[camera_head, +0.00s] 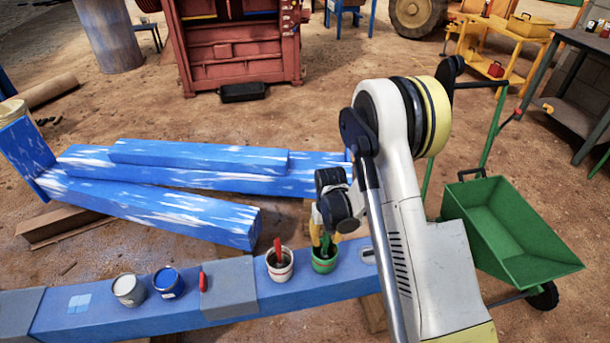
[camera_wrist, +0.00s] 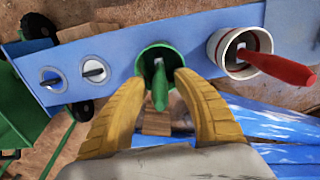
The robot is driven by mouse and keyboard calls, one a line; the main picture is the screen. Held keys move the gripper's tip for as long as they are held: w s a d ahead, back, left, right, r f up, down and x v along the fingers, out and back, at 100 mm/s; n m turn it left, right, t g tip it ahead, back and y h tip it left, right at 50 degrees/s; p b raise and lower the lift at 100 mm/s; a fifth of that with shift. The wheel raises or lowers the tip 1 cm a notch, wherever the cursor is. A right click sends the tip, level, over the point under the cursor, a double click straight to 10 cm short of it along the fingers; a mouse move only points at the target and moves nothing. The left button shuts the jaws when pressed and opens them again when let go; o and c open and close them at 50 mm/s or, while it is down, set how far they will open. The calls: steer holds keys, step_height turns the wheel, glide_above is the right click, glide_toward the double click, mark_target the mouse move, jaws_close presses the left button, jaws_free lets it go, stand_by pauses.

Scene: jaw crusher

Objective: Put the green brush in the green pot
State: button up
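The green pot (camera_head: 325,265) stands on the blue beam, below my gripper (camera_head: 322,238). In the wrist view, the green pot (camera_wrist: 143,62) is seen from above with its dark mouth showing. The green brush (camera_wrist: 160,88) is in the pot, its handle sticking up towards the camera. My gripper (camera_wrist: 157,82) has its two yellow fingers apart, one on each side of the brush handle, with visible gaps between. The fingers are empty. The brush's lower end is hidden in the pot's shadow.
A white pot (camera_head: 279,268) with a red brush (camera_head: 278,250) stands just beside the green pot on the blue beam (camera_head: 330,285). Farther left are a white can (camera_head: 128,291) and a blue can (camera_head: 168,283). A green wheelbarrow (camera_head: 515,235) is at right.

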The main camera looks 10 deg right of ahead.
steer(key=shift+t, duration=0.8)
steer(key=r, duration=1.3)
steer(key=shift+s+r, duration=0.35)
steer(key=shift+s, duration=0.05)
steer(key=s+r+t, duration=0.2)
steer(key=s+r, duration=0.2)
steer(key=r, duration=0.7)
steer(key=s+r+t, duration=0.1)
steer(key=s+r, duration=0.3)
steer(key=s, duration=0.3)
steer(key=s+r+t, duration=0.2)
steer(key=s+r, duration=0.2)
steer(key=s, duration=0.4)
steer(key=shift+s+r+t, duration=0.15)
steer(key=shift+r+t, duration=0.15)
steer(key=shift+r, duration=0.05)
